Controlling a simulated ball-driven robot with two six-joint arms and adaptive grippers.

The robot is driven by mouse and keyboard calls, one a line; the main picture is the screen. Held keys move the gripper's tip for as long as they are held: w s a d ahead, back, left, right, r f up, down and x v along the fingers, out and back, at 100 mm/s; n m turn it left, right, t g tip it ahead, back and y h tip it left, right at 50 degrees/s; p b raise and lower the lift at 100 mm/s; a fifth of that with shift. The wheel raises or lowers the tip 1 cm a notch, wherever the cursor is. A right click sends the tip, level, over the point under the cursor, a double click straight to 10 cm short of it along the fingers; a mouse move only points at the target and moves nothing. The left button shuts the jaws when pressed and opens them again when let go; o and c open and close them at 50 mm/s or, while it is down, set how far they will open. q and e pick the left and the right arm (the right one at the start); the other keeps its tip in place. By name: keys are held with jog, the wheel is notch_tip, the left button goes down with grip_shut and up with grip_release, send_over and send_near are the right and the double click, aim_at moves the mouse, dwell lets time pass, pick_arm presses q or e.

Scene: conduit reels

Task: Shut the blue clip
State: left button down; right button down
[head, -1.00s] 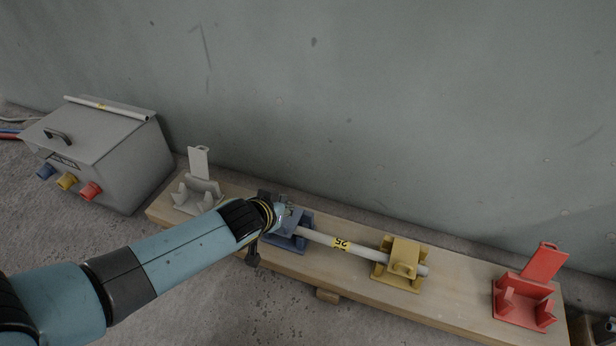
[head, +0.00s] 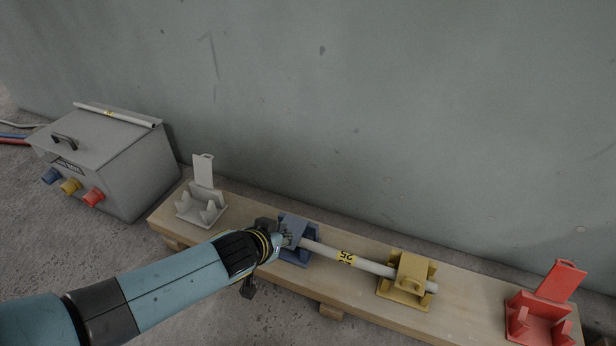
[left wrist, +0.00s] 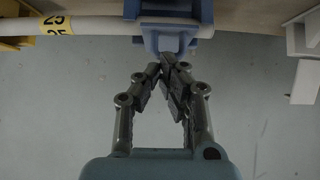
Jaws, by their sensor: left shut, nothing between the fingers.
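The blue clip (head: 299,255) is on the wooden plank, around the left end of the white conduit (head: 325,251). Its flap (head: 293,227) is tilted over toward the conduit; I cannot tell whether it is fully latched, as my gripper hides part of it. My left gripper (head: 286,240) is at the clip's front left side. In the left wrist view, the fingertips (left wrist: 166,66) are shut and empty, right by the blue clip (left wrist: 168,17). My right gripper is out of view.
The yellow clip (head: 408,277) is closed over the conduit's right part. The white clip (head: 203,207) and the red clip (head: 541,308) stand open on the plank (head: 240,210). A grey box (head: 104,160) is at left. A wall stands behind.

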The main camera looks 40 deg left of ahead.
pick_arm(q)
jog(key=shift+w, duration=0.1)
jog(key=shift+w+a+f, duration=0.15)
jog(key=shift+w+f, duration=0.1)
jog(key=shift+w, duration=0.45)
